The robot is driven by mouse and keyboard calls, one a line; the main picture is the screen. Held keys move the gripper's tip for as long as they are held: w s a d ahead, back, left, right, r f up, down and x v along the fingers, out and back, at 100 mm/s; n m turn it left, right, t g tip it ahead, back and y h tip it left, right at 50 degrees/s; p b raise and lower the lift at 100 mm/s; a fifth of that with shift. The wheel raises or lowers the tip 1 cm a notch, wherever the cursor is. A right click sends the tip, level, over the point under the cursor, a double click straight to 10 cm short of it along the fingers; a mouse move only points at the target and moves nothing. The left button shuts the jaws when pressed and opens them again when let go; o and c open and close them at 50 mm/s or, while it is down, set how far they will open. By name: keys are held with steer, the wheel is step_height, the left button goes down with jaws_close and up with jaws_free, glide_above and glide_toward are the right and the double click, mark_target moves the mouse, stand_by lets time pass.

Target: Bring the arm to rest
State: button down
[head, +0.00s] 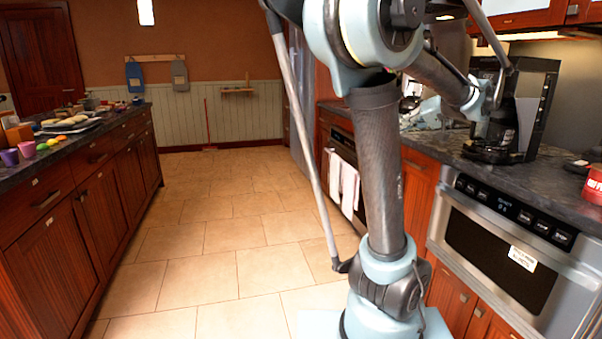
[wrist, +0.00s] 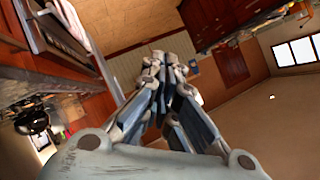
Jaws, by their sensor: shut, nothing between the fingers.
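My gripper (wrist: 166,68) shows in the wrist view with its two fingers together and nothing between them. It points out into the room, with the wall and floor tilted behind it. In the head view my arm rises through the middle of the picture and bends over to the right, towards the counter. I cannot make out the gripper's fingers in the head view. The microwave drawer (head: 497,262) is closed under the right counter.
A black coffee machine (head: 518,108) stands on the right counter (head: 438,146), close to my forearm in the picture. White towels (head: 343,185) hang on an oven front. The left island (head: 85,170) carries cups and food. The tiled floor (head: 215,235) between them is clear.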

steer(key=s+a+f+g+h, duration=0.2)
steer(key=s+a+f+g, duration=0.3)
steer(key=s+a+f, duration=0.8)
steer(key=s+f+g+h, duration=0.1)
steer(key=s+f+h, duration=0.2)
steer(key=s+f, duration=0.2)
steer(key=s+a+f+g+h, duration=0.1)
steer(key=s+f+h, duration=0.2)
steer(key=s+f, duration=0.3)
step_height(320, 180, down, 6)
steer(key=shift+r+g, duration=0.15)
steer(key=shift+g, duration=0.15)
steer(key=shift+w+f, duration=0.2)
steer(key=shift+w, duration=0.25)
